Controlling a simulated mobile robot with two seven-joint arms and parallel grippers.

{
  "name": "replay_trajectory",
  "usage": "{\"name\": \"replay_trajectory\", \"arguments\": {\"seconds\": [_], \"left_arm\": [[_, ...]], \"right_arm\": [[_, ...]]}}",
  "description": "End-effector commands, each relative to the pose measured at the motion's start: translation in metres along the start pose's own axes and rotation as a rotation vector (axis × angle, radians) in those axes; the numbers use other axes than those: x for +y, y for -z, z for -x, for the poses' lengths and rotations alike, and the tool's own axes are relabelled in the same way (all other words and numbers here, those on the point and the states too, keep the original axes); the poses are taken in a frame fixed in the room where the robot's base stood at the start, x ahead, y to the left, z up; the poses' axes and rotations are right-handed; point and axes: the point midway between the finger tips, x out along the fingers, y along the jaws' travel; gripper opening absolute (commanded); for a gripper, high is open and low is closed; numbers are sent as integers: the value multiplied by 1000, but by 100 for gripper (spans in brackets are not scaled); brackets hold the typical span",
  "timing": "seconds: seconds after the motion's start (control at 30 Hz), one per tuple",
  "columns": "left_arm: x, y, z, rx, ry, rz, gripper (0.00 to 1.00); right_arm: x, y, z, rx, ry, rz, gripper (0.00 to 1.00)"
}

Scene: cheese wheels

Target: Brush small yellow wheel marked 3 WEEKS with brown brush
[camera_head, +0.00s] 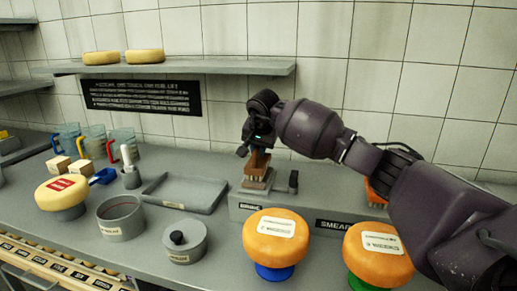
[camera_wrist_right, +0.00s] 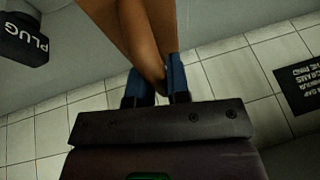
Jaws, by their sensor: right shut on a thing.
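My right gripper (camera_head: 259,146) is shut on the brown brush (camera_head: 257,164), which is upright over the grey holder at the back of the counter. In the right wrist view the brush's brown handle (camera_wrist_right: 135,35) is between the blue fingertips (camera_wrist_right: 152,88). I cannot tell whether the brush touches the holder. A yellow wheel (camera_head: 62,190) with a red mark sits on a grey stand at the left. Two orange-yellow wheels, one on a blue stand (camera_head: 276,234) and one on a green stand (camera_head: 378,255), are in front; their labels are too small to read. My left gripper is out of view.
The grey holder (camera_head: 285,211) has a dark block beside the brush and a SMEAR sign (camera_head: 338,226). Two wheels rest on the shelf (camera_head: 190,68).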

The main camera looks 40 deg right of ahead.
Motion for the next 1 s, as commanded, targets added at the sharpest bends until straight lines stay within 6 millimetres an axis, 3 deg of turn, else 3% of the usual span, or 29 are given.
{"name": "replay_trajectory", "arguments": {"seconds": [1.0], "left_arm": [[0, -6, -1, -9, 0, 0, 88]], "right_arm": [[1, -2, -6, 1, 1, 0, 0]]}}
